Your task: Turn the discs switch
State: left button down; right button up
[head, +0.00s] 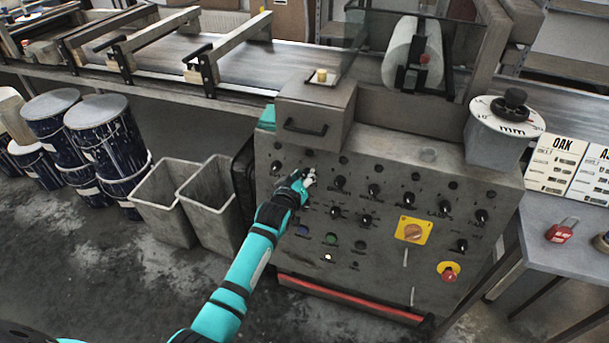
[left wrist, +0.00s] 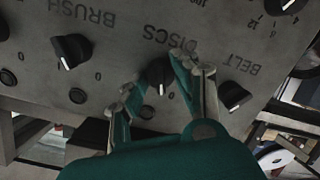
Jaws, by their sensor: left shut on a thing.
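The discs switch (left wrist: 158,72) is a black rotary knob with a light pointer mark, beneath the upside-down DISCS lettering in the left wrist view. My left gripper (left wrist: 155,80) has one finger on each side of this knob and is shut on it. In the head view my left gripper (head: 306,178) is at the upper left part of the grey control panel (head: 385,165) and hides the knob there. My right gripper is in neither view.
Neighbouring knobs are close: the brush knob (left wrist: 72,50) and belt knob (left wrist: 233,95). A yellow-plated orange switch (head: 413,230) and a red button (head: 449,272) are lower right. Grey bins (head: 165,205) and paint drums (head: 105,135) stand left.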

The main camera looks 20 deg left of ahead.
pick_arm(q)
jog(key=shift+r+m+p, duration=0.1)
jog(key=shift+m+p, duration=0.25)
jog(key=shift+m, duration=0.45)
jog(key=m, duration=0.2)
jog(key=shift+m+y+p, duration=0.3)
jog(key=shift+p, duration=0.05)
jog(key=shift+d+m+y, duration=0.1)
jog(key=shift+m+y, duration=0.2)
jog(key=shift+m, duration=0.8)
jog(key=shift+f+m, duration=0.2)
jog(key=shift+m, duration=1.2)
jog(key=c, duration=1)
grip_release()
jog(key=shift+s, duration=0.15)
